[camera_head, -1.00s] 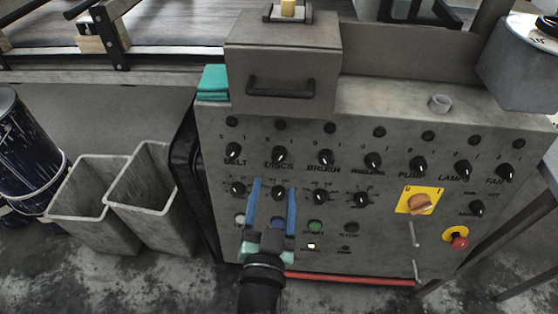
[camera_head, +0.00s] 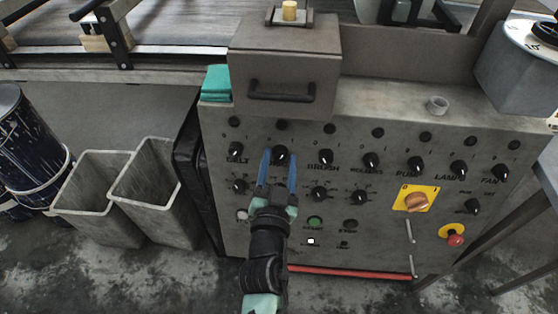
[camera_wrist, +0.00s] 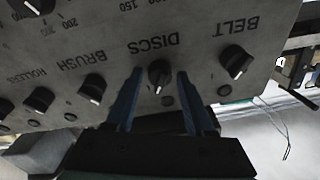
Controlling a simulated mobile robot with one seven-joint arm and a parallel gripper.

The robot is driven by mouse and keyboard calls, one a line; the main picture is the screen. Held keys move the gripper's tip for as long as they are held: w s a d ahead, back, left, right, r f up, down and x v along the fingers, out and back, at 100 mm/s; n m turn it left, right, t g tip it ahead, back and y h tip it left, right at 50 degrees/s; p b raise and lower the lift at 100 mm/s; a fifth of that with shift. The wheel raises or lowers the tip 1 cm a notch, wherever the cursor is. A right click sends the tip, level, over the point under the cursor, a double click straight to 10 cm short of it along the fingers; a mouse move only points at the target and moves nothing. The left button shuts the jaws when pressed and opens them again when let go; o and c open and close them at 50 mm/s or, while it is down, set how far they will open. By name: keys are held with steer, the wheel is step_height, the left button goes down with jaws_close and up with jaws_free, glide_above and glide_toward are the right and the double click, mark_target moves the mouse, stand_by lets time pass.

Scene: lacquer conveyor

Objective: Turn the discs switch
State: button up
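The discs switch is a black knob with a white pointer line on the grey control panel, and it shows in the head view (camera_head: 281,154) near the top of my fingers. In the wrist view the discs switch (camera_wrist: 159,75) stands between my two blue fingertips, under the upside-down DISCS label. My gripper (camera_head: 279,160) is open, with one finger on each side of the knob. In the wrist view my gripper (camera_wrist: 158,80) shows a gap on both sides of the knob, so it does not look clamped. The fingers hide the label in the head view.
The belt knob (camera_head: 236,150) and brush knob (camera_head: 325,157) flank the discs switch closely. A lower row of knobs (camera_head: 319,194) and a green button (camera_head: 315,223) sit below. An orange switch on a yellow plate (camera_head: 417,201) and a red button (camera_head: 455,239) are at right.

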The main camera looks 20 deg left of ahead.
jaws_close()
steer(key=shift+r+p, duration=0.1)
steer(key=shift+p, duration=0.3)
steer(key=n+p, duration=0.2)
steer(key=p, duration=0.1)
steer(key=shift+d+r+y, duration=0.1)
steer(key=shift+r+y, duration=0.1)
steer(key=shift+y, duration=0.1)
steer(key=n+g+p, duration=0.1)
steer(key=n+p, duration=0.3)
steer(key=p, duration=0.1)
steer(key=shift+r+y, duration=0.1)
steer(key=shift+y, duration=0.3)
steer(key=n+p, duration=0.3)
steer(key=n, duration=0.1)
steer(key=shift+d+p, duration=0.1)
steer(key=shift+p, duration=0.2)
steer(key=shift+f+n+g+y+p, duration=0.2)
steer(key=shift+n+p, duration=0.3)
steer(key=shift+n, duration=0.35)
steer(key=shift+f+n+g+y+p, duration=0.1)
steer(key=shift+n+g+y+p, duration=0.25)
steer(key=shift+n, duration=0.5)
